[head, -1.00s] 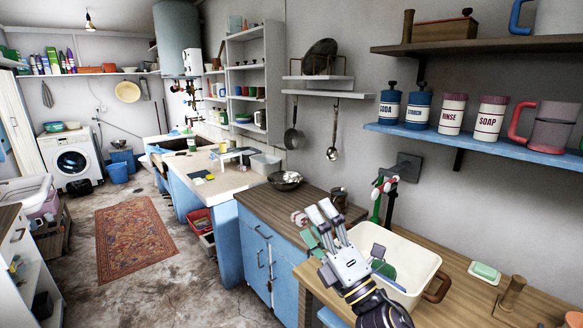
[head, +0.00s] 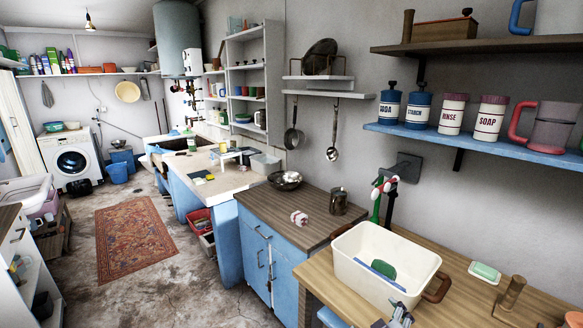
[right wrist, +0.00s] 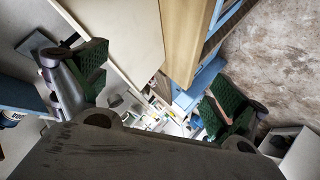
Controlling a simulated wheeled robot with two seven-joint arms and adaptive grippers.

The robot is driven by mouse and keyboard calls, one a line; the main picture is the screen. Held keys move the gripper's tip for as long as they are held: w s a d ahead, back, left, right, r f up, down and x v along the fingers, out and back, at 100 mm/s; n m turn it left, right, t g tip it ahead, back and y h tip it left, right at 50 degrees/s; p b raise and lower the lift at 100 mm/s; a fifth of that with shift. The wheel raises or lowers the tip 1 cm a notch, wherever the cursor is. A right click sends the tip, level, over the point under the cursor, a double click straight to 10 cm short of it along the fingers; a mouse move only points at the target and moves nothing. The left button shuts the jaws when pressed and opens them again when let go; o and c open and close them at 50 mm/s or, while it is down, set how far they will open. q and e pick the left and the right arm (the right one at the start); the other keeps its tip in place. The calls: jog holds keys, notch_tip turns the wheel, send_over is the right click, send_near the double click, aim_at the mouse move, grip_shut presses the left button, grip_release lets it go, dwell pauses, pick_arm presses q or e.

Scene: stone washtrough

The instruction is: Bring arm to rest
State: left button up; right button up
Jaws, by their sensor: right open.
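In the head view my right gripper (head: 401,316) shows only in small part at the bottom edge, in front of the white basin (head: 345,272). In the right wrist view my right gripper (right wrist: 156,88) has its two green-padded fingers wide apart, with nothing between them. My left gripper is in neither view.
The basin stands on a wooden table (head: 450,290) and holds a green item and a blue item. A pink-and-white roll (head: 299,217) and a dark mug (head: 338,202) stand on the brown counter (head: 270,212). A green soap bar (head: 485,271) lies right of the basin.

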jog(key=s+f+m+g+y, duration=0.1)
jog(key=s+f+m+g, duration=0.55)
jog(key=s+f, duration=0.85)
jog(key=s+f+n+g+p, duration=0.3)
jog(key=f+p, duration=0.6)
jog(key=f, duration=1.2)
pick_arm(q)
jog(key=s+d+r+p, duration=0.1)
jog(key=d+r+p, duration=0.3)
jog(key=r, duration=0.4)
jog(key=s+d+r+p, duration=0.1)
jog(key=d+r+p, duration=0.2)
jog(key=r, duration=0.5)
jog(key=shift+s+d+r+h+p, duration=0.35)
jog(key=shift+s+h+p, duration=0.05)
jog(key=shift+p, duration=0.25)
pick_arm(e)
jog(key=s+d+f, duration=0.1)
jog(key=s+f, duration=0.3)
jog(key=s, duration=0.3)
jog(key=s+d+f+g, duration=0.1)
jog(key=s+f, duration=0.3)
jog(key=s, duration=0.4)
jog(key=s+d+f, duration=0.3)
jog(key=s+f, duration=0.1)
jog(key=s, duration=0.4)
jog(key=shift+s+m, duration=0.25)
jog(key=shift+m, duration=0.1)
